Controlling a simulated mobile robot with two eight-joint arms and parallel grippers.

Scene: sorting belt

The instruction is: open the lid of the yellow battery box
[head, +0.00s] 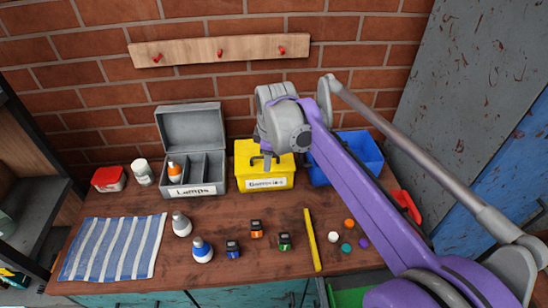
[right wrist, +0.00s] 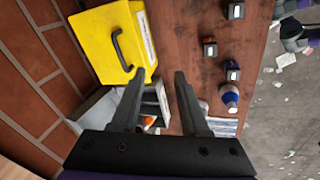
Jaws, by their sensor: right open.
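The yellow battery box (head: 265,182) stands against the brick wall, with a white label on its front. Its lid is shut and carries a dark handle, seen clearly in the right wrist view (right wrist: 122,50). My right gripper (head: 265,160) is above the box in the head view and hides part of the lid. In the right wrist view the two fingers (right wrist: 160,75) are apart with nothing between them. The left fingertip shows close to one end of the handle; I cannot tell whether they touch. My left gripper is not in view.
A grey lamps box (head: 192,126) with its lid up stands left of the yellow box. A blue bin (head: 358,150) stands to the right, partly behind my purple arm. Bulbs, several small batteries and a yellow strip (head: 312,240) lie in front; a striped cloth (head: 112,248) is at left.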

